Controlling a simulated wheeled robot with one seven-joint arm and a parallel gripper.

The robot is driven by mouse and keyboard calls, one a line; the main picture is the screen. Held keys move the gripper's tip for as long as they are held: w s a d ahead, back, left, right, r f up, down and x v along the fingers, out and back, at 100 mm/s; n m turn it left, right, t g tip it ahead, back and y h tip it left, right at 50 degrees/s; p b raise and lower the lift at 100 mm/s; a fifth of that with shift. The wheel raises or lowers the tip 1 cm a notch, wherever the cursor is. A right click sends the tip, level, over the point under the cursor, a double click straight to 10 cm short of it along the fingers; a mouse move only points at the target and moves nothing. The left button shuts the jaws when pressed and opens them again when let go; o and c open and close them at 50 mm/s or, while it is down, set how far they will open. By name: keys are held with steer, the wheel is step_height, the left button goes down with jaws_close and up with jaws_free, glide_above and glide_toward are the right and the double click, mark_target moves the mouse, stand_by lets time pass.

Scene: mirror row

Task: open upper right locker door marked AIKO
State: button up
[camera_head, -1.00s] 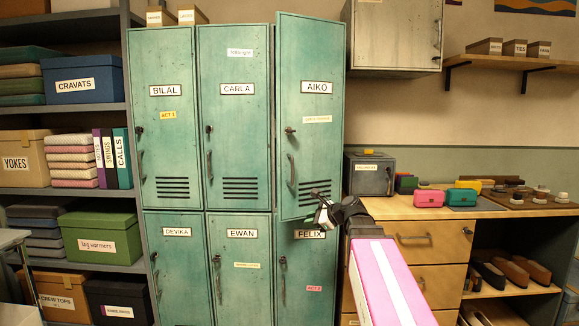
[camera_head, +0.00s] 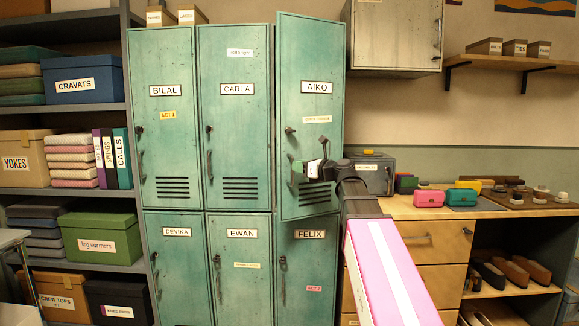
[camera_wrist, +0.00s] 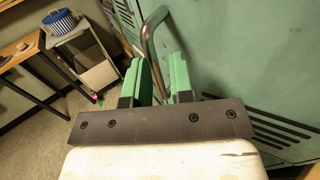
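The AIKO door (camera_head: 310,105), green and worn with a name label and vent slots, is the upper right locker door. It stands slightly ajar, its left edge out from the row. My gripper (camera_head: 300,172) is at the door's lower left, over its handle, which it partly hides. In the wrist view, the green fingers of my gripper (camera_wrist: 160,82) are apart, and the curved metal door handle (camera_wrist: 150,42) runs down between them. A gap shows between the fingers; whether either touches the handle I cannot tell. The door's dark latch knob (camera_head: 290,131) is above my gripper.
The CARLA door (camera_head: 237,120) and FELIX door (camera_head: 310,262) beside and below are shut. A wooden counter (camera_head: 400,206) with a small grey cabinet (camera_head: 375,178) stands close on the right. A grey wall cabinet (camera_head: 395,35) hangs at the upper right.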

mark_target(285, 164)
steer(key=shift+x, duration=2.3)
